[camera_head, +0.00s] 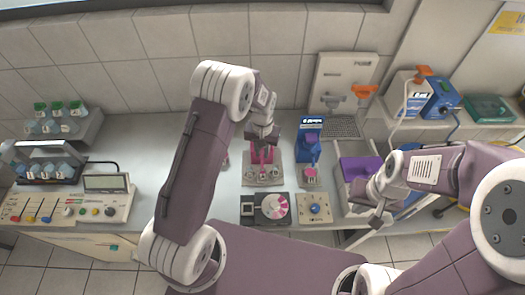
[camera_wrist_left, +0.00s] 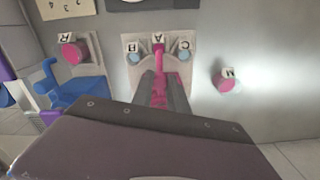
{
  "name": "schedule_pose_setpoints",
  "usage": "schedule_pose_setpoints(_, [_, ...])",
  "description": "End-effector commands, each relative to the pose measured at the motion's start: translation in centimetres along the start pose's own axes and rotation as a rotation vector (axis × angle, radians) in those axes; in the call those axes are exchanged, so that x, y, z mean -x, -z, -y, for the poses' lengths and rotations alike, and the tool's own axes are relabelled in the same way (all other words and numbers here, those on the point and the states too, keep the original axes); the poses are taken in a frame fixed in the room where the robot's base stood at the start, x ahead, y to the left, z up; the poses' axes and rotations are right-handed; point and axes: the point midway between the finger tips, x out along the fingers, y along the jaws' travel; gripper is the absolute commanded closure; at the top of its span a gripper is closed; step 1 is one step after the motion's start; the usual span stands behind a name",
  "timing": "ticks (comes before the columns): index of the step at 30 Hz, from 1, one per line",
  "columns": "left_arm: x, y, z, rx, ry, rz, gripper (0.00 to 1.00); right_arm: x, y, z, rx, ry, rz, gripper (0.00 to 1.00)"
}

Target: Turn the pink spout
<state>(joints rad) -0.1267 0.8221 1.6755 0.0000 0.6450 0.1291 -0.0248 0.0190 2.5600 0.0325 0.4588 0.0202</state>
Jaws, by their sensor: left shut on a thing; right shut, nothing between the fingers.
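The pink spout (camera_head: 263,156) stands on a grey base plate (camera_head: 250,182) in the middle of the bench. My left gripper (camera_head: 262,146) points down from above and is shut on it. In the left wrist view the pink spout (camera_wrist_left: 159,90) runs between the two grey fingers (camera_wrist_left: 161,98). The base plate (camera_wrist_left: 184,48) there carries tags B, A and C, with the spout at A. The fingers hide part of the spout. My right gripper (camera_head: 378,220) is shut and empty, low at the right, in front of the purple-topped container (camera_head: 358,168).
A blue device (camera_head: 311,140) stands right of the spout's base. A dial unit (camera_head: 265,208) and a beige knob box (camera_head: 314,208) lie in front. A bottle rack (camera_head: 62,125) and control panel (camera_head: 75,207) are at the left. A pink cylinder (camera_wrist_left: 227,80) tagged N stands nearby.

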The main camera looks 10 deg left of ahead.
Motion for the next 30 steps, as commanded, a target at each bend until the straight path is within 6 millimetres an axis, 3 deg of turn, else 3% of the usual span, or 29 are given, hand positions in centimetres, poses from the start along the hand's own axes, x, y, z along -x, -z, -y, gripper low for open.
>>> schedule_pose_setpoints(21, [0.2, 0.1, 2.7, -0.433, 0.001, -0.007, 1.00, -0.1, 0.0, 0.0, 0.000, 0.000, 0.000, 1.00])
schedule_pose_setpoints(30, [0.2, 0.3, 3.3, -0.538, 0.002, -0.007, 1.00, -0.2, 0.0, 0.0, 0.000, 0.000, 0.000, 1.00])
